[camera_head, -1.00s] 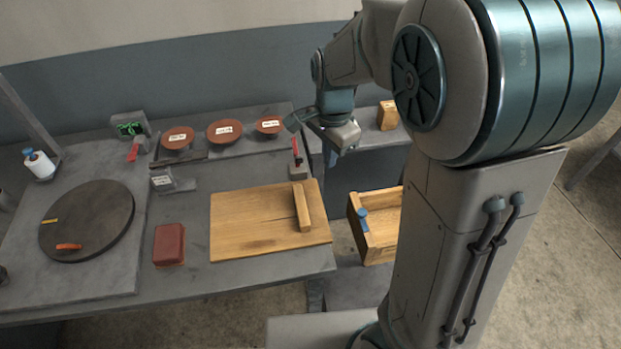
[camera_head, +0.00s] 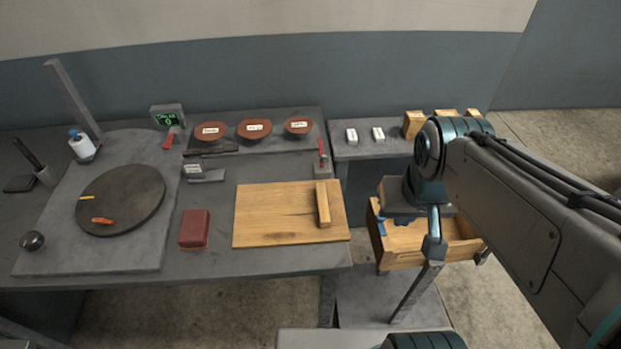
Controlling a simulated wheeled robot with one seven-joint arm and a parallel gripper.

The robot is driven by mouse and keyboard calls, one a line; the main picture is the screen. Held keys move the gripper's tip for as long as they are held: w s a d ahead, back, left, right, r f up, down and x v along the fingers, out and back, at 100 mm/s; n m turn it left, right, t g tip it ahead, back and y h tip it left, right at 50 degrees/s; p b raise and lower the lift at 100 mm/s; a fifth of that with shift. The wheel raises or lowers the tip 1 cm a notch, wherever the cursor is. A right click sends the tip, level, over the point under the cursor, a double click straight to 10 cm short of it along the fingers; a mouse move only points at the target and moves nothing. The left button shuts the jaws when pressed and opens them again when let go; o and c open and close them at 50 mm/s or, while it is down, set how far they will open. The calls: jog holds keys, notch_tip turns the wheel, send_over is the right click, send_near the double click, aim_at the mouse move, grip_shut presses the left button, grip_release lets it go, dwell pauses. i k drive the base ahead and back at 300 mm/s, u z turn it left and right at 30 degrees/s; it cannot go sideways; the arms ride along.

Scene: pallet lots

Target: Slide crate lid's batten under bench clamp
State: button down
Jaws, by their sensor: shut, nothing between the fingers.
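The crate lid (camera_head: 275,222) is a flat light-wood board on the bench. Its batten (camera_head: 323,204) is a raised wooden bar near the lid's right edge, running front to back. A red-handled clamp (camera_head: 322,158) stands on the bench just behind the batten; the batten's far end appears short of it. A grey labelled bracket (camera_head: 203,174) stands behind the lid's left side. My gripper (camera_head: 404,207) is right of the lid, over the open wooden crate, apart from lid and clamp. It is shut and holds nothing visible; its fingertips are hard to make out.
The open wooden crate (camera_head: 402,262) stands right of the bench, partly hidden by my arm. A dark red block (camera_head: 195,228) lies left of the lid, near a dark round turntable (camera_head: 120,200). Three brown labelled discs (camera_head: 254,129) line the back. Bench surface between block and lid is clear.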

aim_at(309, 212)
jog(key=k, duration=0.85)
jog(key=u, duration=1.55)
jog(key=i, duration=1.1)
jog(key=z, duration=1.35)
